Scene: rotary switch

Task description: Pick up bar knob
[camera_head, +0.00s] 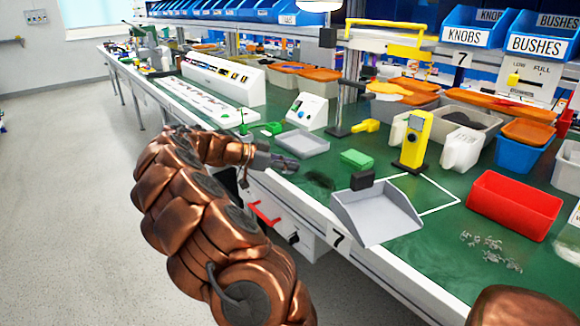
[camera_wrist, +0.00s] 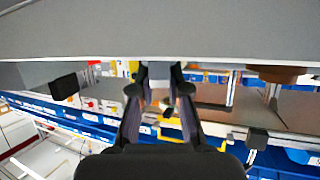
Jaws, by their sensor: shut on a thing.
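My gripper (camera_head: 287,163) is at the end of my copper-coloured arm, over the front edge of the green bench, left of the grey scoop tray. In the wrist view, the two dark fingers of my gripper (camera_wrist: 161,72) come close together at their tips. A small grey piece shows between the fingertips, and the jaws are closed on it. It appears to be the bar knob, but its shape is mostly hidden by the fingers. In the head view the held piece is too small to make out.
The grey scoop tray (camera_head: 380,222) with a black block (camera_head: 362,180) stands at the bench's front edge. Beyond are a green block (camera_head: 357,159), a shallow grey tray (camera_head: 302,143) and a yellow device (camera_head: 413,140). A red bin (camera_head: 512,205) stands at right.

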